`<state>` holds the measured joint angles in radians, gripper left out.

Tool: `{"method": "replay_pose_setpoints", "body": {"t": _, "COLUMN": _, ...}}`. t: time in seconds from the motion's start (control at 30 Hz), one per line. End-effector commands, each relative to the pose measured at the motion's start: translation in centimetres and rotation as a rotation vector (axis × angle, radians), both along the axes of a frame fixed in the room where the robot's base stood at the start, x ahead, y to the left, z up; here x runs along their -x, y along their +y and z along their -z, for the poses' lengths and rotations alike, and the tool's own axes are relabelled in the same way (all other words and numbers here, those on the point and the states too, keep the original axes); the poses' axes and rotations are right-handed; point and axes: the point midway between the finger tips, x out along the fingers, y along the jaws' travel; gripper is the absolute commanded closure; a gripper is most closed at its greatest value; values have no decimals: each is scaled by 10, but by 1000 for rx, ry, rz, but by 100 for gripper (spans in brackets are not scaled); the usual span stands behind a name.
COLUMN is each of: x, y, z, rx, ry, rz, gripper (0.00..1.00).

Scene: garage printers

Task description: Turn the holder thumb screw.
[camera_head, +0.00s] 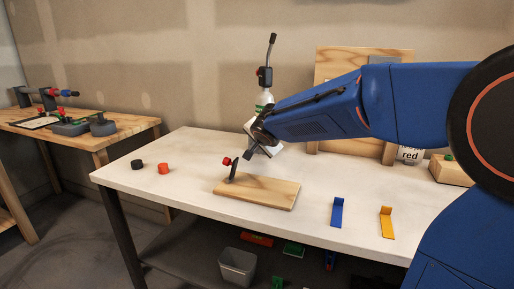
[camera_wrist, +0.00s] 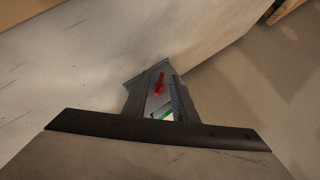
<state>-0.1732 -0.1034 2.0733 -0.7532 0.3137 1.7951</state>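The wooden holder board (camera_head: 256,191) lies on the white table with a thin dark upright near its left end. A red thumb screw (camera_head: 227,161) sits at the top of that upright. My gripper (camera_head: 256,153) is above the board, to the right of the screw and apart from it in the head view. In the wrist view its two dark fingers (camera_wrist: 161,92) stand apart with a gap between them. A small red part (camera_wrist: 159,84) shows in that gap; I cannot tell whether it is the thumb screw.
A bottle with a torch head (camera_head: 265,78) stands behind my gripper. A black knob (camera_head: 137,164) and a red knob (camera_head: 163,168) lie left. Blue (camera_head: 337,212) and yellow (camera_head: 387,222) brackets lie right. The table's front left is clear.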

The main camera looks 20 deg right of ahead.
Motion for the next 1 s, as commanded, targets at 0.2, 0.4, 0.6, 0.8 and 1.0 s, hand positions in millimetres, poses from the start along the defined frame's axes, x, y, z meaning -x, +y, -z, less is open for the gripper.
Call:
{"method": "replay_pose_setpoints", "body": {"t": 0.2, "x": -9, "y": -7, "z": 1, "rx": 0, "ry": 1, "rz": 2, "gripper": 75}}
{"method": "replay_pose_setpoints", "body": {"t": 0.4, "x": -16, "y": -12, "z": 0, "rx": 0, "ry": 0, "rz": 2, "gripper": 75}}
{"method": "replay_pose_setpoints", "body": {"t": 0.6, "x": -19, "y": -14, "z": 0, "rx": 0, "ry": 0, "rz": 0, "gripper": 75}}
{"method": "replay_pose_setpoints", "body": {"t": 0.8, "x": -19, "y": -14, "z": 0, "rx": 0, "ry": 0, "rz": 0, "gripper": 70}}
{"method": "replay_pose_setpoints", "body": {"t": 1.0, "x": -19, "y": -14, "z": 0, "rx": 0, "ry": 0, "rz": 0, "gripper": 53}}
